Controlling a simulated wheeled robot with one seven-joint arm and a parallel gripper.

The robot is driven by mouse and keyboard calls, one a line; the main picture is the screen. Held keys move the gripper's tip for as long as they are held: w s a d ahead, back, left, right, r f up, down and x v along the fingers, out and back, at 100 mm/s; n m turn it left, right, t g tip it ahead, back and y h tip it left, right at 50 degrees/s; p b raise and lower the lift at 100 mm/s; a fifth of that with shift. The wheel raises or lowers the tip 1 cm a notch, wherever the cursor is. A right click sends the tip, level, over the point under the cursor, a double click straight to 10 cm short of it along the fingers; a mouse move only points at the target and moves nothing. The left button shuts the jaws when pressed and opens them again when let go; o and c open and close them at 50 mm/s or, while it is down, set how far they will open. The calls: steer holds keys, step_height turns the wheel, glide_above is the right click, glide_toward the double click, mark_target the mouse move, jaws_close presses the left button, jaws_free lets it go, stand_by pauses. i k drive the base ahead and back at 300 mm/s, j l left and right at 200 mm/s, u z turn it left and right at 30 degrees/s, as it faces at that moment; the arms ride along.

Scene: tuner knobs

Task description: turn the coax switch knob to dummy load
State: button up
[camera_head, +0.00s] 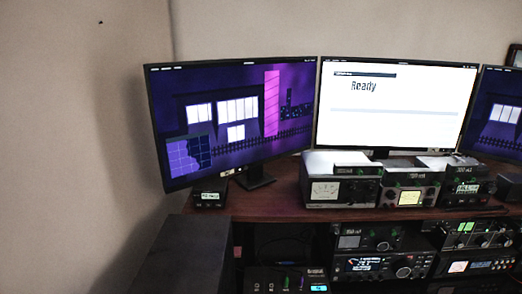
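My gripper is not in this view. Several radio units with knobs stand on and below the desk, but I cannot tell which knob is the coax switch knob, and no "dummy load" label is readable. A grey box with a white meter (340,185) stands on the desk at centre right. Beside it is a unit with a lit yellowish meter (410,197). A low panel at the bottom centre (287,280) has several small controls and a cyan display; its lower part is cut off by the frame edge.
Monitors stand at the back of the brown desk (270,208): a purple one (235,115), a white "Ready" one (395,100), and another cut off at right. More radios (383,267) fill the shelf below. A dark block (185,255) stands at lower left, by the bare wall (80,120).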

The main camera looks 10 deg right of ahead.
mark_target(442, 230)
steer(key=k+z, duration=0.1)
steer(key=z, duration=0.4)
steer(key=k+z, duration=0.15)
steer(key=z, duration=0.35)
steer(key=k+z, duration=0.1)
steer(key=z, duration=0.35)
